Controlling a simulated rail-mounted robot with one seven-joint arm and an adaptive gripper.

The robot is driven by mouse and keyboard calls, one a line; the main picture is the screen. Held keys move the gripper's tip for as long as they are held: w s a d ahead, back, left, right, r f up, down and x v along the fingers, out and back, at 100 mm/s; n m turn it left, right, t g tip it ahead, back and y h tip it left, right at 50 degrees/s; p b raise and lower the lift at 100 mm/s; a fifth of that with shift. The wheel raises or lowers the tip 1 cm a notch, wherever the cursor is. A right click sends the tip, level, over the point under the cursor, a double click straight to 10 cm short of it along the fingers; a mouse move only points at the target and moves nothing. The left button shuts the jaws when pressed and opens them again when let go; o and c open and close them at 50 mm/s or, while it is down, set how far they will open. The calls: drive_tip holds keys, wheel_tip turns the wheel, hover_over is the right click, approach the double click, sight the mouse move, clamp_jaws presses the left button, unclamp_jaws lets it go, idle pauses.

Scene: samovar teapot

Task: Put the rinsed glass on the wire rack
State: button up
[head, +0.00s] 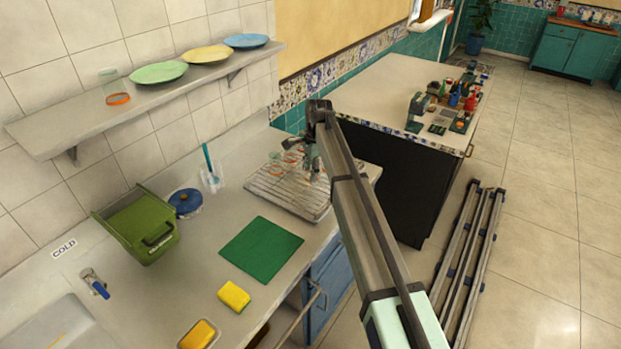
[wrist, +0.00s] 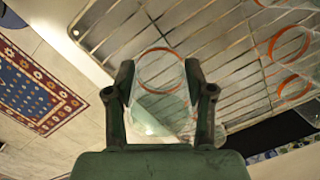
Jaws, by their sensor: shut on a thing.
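My gripper (wrist: 159,78) is shut on a clear glass with an orange band (wrist: 160,108), which stands out between the two fingers in the wrist view. The wire rack (wrist: 115,35) lies behind the glass there; whether the glass touches it I cannot tell. In the head view, my gripper (head: 314,158) is over the right part of the wire rack (head: 283,199) on the counter. The held glass is hard to make out there, among my arm and other glasses.
Other orange-banded glasses (wrist: 290,44) stand on the rack, to the right in the wrist view. A wall shelf (head: 100,118) with plates and a glass is at left. A green mat (head: 261,250), yellow sponge (head: 234,296) and green bin (head: 140,225) are on the counter.

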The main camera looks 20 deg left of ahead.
sight(309, 188)
drive_tip(key=shift+f+p, duration=0.55)
drive_tip(key=shift+f, duration=1.55)
drive_tip(key=shift+f, duration=0.2)
drive_tip(key=o, duration=1.1)
drive_tip(key=shift+r, duration=0.1)
drive_tip(key=r+b, duration=0.1)
drive_tip(key=r, duration=0.3)
drive_tip(key=r+b, duration=0.1)
drive_tip(key=r, duration=0.3)
drive_tip(key=w+d+r+b, duration=0.1)
drive_tip(key=r, duration=0.3)
drive_tip(key=shift+d, duration=0.1)
